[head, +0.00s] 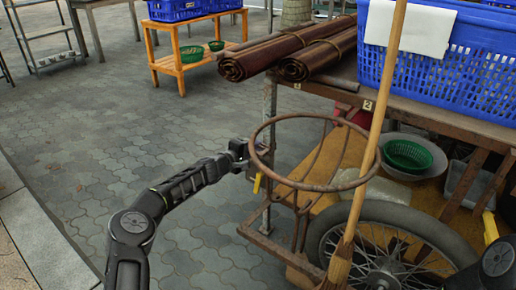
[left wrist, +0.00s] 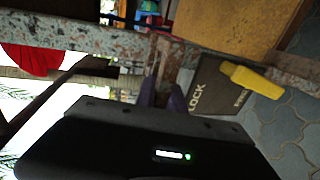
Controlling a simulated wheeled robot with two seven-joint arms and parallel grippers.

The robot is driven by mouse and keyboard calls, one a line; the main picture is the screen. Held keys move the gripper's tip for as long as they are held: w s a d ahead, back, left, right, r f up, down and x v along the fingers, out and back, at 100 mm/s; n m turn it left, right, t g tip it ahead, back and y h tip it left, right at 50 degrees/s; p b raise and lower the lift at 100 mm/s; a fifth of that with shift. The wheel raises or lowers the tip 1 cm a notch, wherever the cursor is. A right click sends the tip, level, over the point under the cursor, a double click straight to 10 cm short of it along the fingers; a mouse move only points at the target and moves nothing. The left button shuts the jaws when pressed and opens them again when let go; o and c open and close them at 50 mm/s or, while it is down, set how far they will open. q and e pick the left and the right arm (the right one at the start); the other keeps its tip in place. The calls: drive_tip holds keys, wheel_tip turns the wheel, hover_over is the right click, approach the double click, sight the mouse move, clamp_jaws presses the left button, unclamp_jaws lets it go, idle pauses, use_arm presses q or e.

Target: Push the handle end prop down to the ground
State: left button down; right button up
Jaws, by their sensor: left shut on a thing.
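A wooden cart (head: 440,112) stands at the right, with a rusty round hoop (head: 281,182) at its near end. A rusty upright bar (head: 266,215) runs down beside the hoop to a low foot-like end; I take it as the prop, but cannot be sure. My left gripper (head: 246,152) is at the hoop's left side, by the upright bar. In the left wrist view its fingers (left wrist: 162,98) are closed around a narrow rusty bar (left wrist: 161,68); which part this is I cannot tell. My right gripper is out of view.
A yellow piece (head: 257,183) hangs near the bar. A broom (head: 369,150) leans in front of the cart's wheel (head: 330,222). Rolled mats (head: 262,57) and a blue basket (head: 486,70) lie on top. Paved floor (head: 105,140) is clear at left.

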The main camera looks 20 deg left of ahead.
use_arm(q)
drive_tip(key=c, duration=1.4)
unclamp_jaws()
drive_tip(key=shift+s, duration=0.1)
drive_tip(key=shift+c, duration=0.2)
drive_tip(key=shift+s+a, duration=0.1)
drive_tip(key=p+v, duration=0.1)
drive_tip(key=v, duration=0.6)
drive_tip(key=shift+s+p, duration=0.3)
drive_tip(key=shift+r, duration=0.1)
